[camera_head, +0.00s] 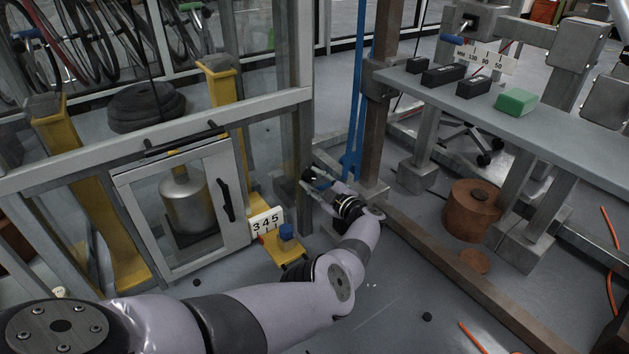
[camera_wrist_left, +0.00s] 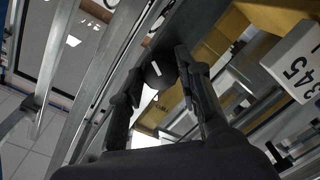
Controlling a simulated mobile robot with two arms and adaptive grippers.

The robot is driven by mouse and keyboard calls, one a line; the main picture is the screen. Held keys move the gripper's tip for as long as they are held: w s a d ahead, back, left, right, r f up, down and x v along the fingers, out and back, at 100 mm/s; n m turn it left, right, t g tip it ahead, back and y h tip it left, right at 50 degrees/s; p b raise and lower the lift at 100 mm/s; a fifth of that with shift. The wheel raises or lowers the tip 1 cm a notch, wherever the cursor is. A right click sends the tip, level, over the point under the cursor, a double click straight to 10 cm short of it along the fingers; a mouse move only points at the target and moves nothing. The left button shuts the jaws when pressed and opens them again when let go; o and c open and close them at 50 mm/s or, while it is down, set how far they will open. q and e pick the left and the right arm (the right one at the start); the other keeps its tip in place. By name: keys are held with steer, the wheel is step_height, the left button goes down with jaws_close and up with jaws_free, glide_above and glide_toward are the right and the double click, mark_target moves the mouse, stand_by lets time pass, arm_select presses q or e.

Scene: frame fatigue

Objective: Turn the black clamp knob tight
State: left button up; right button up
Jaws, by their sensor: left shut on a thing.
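The black clamp knob (camera_wrist_left: 158,75), round with a white mark, shows in the left wrist view between my left gripper's two fingers. My left gripper (camera_wrist_left: 160,66) is shut on it, one finger on each side. In the head view my left arm reaches from the lower left to the foot of a metal post, where my left gripper (camera_head: 314,182) is small and partly hidden by its own wrist. The knob cannot be made out there. My right gripper is not in view.
A white sign reading 345 (camera_head: 266,223) and a yellow bracket with a blue cap (camera_head: 287,231) stand left of the gripper. A glazed cabinet door (camera_head: 184,207) is further left. A brown beam (camera_head: 480,280) runs along the floor at right, near a rusty cylinder (camera_head: 471,210).

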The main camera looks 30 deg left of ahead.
arm_select(q)
steer(key=o, duration=1.1)
steer(key=shift+o, duration=0.2)
